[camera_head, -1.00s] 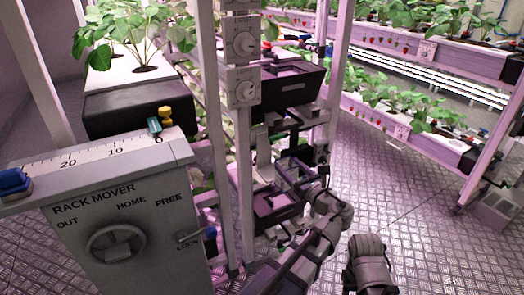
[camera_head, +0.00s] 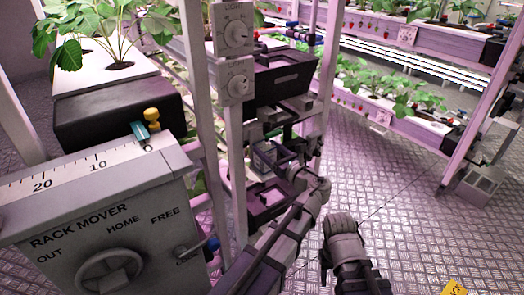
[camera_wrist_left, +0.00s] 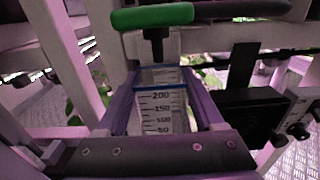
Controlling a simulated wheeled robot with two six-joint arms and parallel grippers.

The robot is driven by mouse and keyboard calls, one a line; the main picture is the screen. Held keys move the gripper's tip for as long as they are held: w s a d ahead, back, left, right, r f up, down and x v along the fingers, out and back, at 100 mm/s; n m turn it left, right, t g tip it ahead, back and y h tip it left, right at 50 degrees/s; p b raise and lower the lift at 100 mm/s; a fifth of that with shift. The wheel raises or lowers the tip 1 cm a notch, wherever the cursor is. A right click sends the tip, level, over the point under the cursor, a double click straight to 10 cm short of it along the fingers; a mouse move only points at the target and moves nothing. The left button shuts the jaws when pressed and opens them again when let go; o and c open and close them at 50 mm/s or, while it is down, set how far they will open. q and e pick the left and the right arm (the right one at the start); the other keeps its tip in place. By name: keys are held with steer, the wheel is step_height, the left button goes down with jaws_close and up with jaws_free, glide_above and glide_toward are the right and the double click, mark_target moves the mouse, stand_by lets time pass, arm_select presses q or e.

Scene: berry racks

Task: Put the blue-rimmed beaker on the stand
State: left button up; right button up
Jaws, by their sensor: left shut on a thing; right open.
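In the left wrist view the clear beaker (camera_wrist_left: 163,112) has black graduations and a blue rim. It appears upright between the two purple-grey fingers of my left gripper (camera_wrist_left: 165,100), which is shut on it. A green-handled tap (camera_wrist_left: 153,16) with a dark spout is just above the beaker's mouth. In the head view my left gripper (camera_head: 268,157) is inside the rack, below a black tank (camera_head: 283,82). A dark purple tray-like platform (camera_head: 268,198) is below the gripper; I cannot tell whether it is the stand. My right arm is at bottom centre; its gripper is not visible.
A grey rack mover box (camera_head: 110,220) with a dial and scale stands at left. White rack posts (camera_head: 233,150) rise close beside my left arm. Planters with strawberry plants (camera_head: 110,35) are at upper left and behind.

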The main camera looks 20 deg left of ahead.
arm_select(q)
steer(key=shift+s+d+f, duration=0.15)
steer(key=shift+d+f, duration=0.1)
steer(key=shift+f, duration=0.25)
steer(key=shift+f+b, duration=0.15)
steer(key=shift+b, duration=0.15)
steer(key=o, duration=1.3)
steer(key=shift+r, duration=0.25)
